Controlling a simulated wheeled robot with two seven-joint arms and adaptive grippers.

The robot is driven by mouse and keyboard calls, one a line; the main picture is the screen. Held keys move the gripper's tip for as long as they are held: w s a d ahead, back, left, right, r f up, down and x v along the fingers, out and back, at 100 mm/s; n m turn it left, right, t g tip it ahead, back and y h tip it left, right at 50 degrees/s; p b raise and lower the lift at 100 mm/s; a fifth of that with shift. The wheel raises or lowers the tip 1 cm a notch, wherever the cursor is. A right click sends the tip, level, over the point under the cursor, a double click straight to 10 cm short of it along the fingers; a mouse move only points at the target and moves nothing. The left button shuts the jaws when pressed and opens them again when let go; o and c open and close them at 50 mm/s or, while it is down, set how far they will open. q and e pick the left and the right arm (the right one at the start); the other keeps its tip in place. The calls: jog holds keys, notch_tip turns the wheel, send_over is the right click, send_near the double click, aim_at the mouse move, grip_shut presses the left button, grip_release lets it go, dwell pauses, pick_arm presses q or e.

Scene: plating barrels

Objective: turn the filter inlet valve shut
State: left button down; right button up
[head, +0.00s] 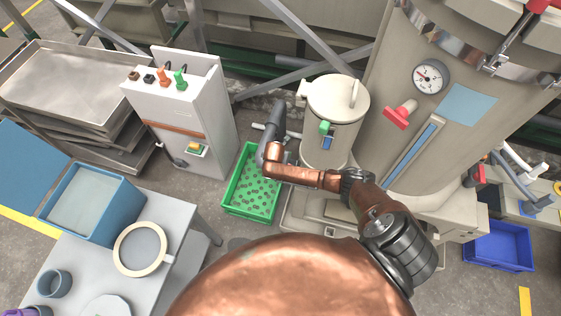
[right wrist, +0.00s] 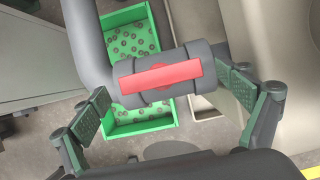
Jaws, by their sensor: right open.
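The inlet valve shows in the right wrist view as a grey cylindrical body (right wrist: 205,56) with a flat red handle (right wrist: 160,77) lying roughly along it. A grey pipe (right wrist: 88,40) meets its left end. My right gripper (right wrist: 172,92) is open, with one green-padded finger to the left of the valve and one to the right. A gap shows between each pad and the red handle. In the head view my copper right arm reaches over the green crate, and the red valve handle cannot be made out there. My left gripper is not in view.
A green crate (head: 229,203) with small round parts stands on the floor below. A white control cabinet (head: 217,133) is left of it. A beige tank (head: 383,60) with a gauge and another red handle (head: 400,114) rises to the right. A grey table (head: 187,247) is front left.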

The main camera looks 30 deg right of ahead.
jog(key=shift+c, duration=0.5)
jog(key=c, duration=1)
